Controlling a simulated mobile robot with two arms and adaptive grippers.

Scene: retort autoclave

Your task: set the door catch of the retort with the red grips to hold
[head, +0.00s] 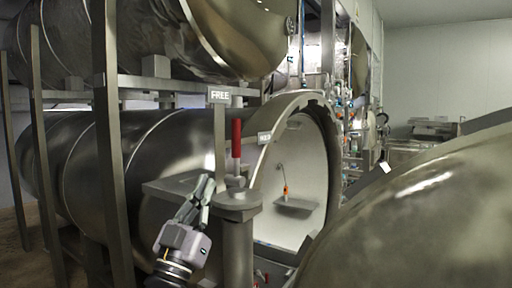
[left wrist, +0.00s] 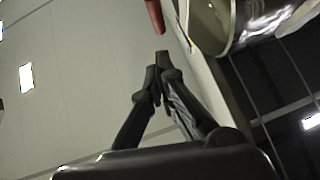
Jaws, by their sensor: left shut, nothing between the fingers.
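The open retort (head: 165,150) lies on its side in the head view, its round mouth facing right. At its near rim stands a thick metal post (head: 238,240) with a round cap. An upright red grip (head: 236,138) rises above the cap, beside a plate reading FREE (head: 219,96). My left gripper (head: 206,182) is shut and empty, just left of the post and below the red grip, apart from the grip. In the left wrist view its closed fingers (left wrist: 157,72) point up toward the red grip (left wrist: 154,16), partly cut off by the top edge. My right gripper is out of view.
A large domed metal surface (head: 425,215) fills the lower right. Another vessel (head: 235,35) sits above on a frame with upright posts (head: 107,150). Inside the open mouth are a small shelf (head: 296,204) and an orange item (head: 285,190). Pipework (head: 357,110) stands behind.

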